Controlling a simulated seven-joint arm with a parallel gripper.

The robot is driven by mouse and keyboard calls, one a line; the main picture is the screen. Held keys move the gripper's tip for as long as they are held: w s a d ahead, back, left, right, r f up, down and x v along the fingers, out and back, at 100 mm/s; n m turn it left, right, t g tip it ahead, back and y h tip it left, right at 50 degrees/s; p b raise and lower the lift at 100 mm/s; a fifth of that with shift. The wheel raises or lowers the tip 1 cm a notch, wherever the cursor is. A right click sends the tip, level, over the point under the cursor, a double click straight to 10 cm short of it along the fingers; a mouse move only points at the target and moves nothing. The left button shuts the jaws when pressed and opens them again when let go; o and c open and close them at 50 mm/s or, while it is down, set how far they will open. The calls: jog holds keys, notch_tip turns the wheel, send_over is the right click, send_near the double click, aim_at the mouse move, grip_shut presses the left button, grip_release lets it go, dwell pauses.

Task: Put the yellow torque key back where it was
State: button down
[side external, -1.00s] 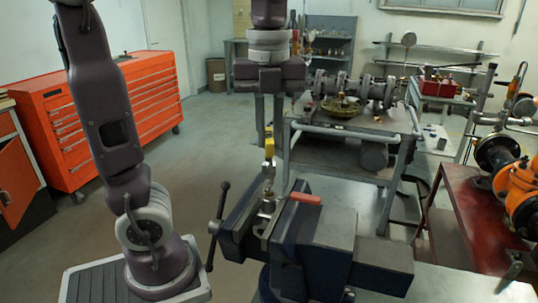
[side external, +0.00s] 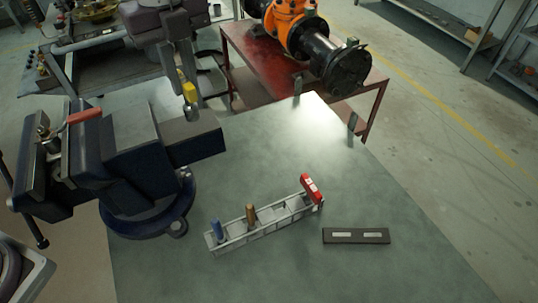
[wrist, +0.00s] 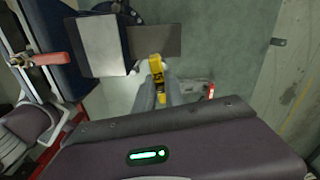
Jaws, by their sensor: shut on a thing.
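The yellow torque key (side external: 189,92) hangs below my gripper (side external: 184,78), which is shut on it. The key is in the air just right of the vise, above the bench. It also shows in the wrist view (wrist: 157,72), with dark marks on its yellow head. A grey slotted rack (side external: 232,243) lies on the bench, apart from the key. A blue-topped key (side external: 217,232) and a brown-topped key (side external: 250,214) stand in it. A red piece with a white label (side external: 311,188) is at its right end. Other slots look empty.
A dark blue vise (side external: 150,165) with a red-handled tool (side external: 84,116) on it stands at left. An orange valve (side external: 291,25) stands behind on a red table. The bench's right side (side external: 400,270) is clear.

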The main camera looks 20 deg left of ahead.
jog(key=s+d+f+m, duration=0.1)
jog(key=s+d+f, duration=0.1)
jog(key=d+f, duration=0.55)
jog(key=s+d+f+m, duration=0.1)
jog(key=d+f, duration=0.3)
jog(key=d, duration=0.7)
jog(key=f, duration=1)
jog(key=shift+s+d+f, duration=0.1)
jog(key=shift+s+d, duration=0.1)
jog(key=shift+d, duration=0.05)
jog(key=shift+f, duration=0.1)
jog(key=shift+f, duration=0.15)
jog(key=c, duration=1.4)
grip_release()
